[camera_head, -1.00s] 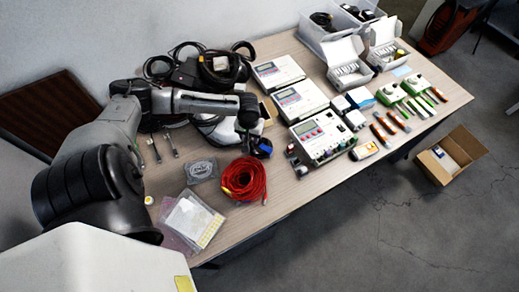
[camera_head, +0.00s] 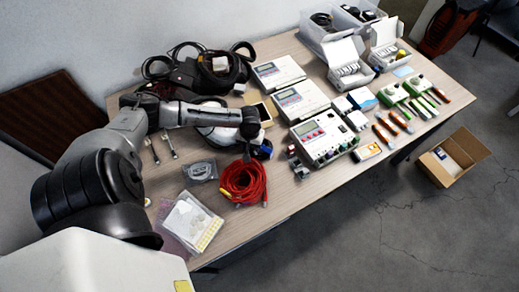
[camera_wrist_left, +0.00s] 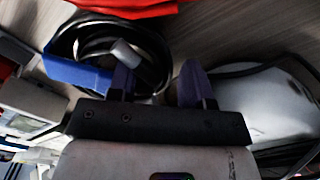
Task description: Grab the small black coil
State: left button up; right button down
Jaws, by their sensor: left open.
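The small black coil (camera_wrist_left: 68,32) lies on the table in the left wrist view, with a grey plug end inside its ring and a blue piece beside it. In the head view the coil (camera_head: 263,151) is partly hidden behind my left gripper. My left gripper (camera_head: 249,136) points down over it. In the left wrist view its fingers (camera_wrist_left: 157,78) are apart with nothing held. One finger overlaps the ring's inside, and the ring's right side shows between the fingers. I cannot tell the height gap. My right gripper is not in view.
A red cable coil (camera_head: 243,182) lies just in front of the coil. A white rounded device (camera_wrist_left: 275,100) stands close beside my fingers. A control box (camera_head: 322,138) is to the right, and larger black cables (camera_head: 215,68) lie behind.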

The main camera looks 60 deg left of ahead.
pick_arm(q)
jog(key=shift+c, duration=0.4)
jog(key=c, duration=0.6)
jog(key=shift+c, duration=0.3)
jog(key=shift+r, duration=0.15)
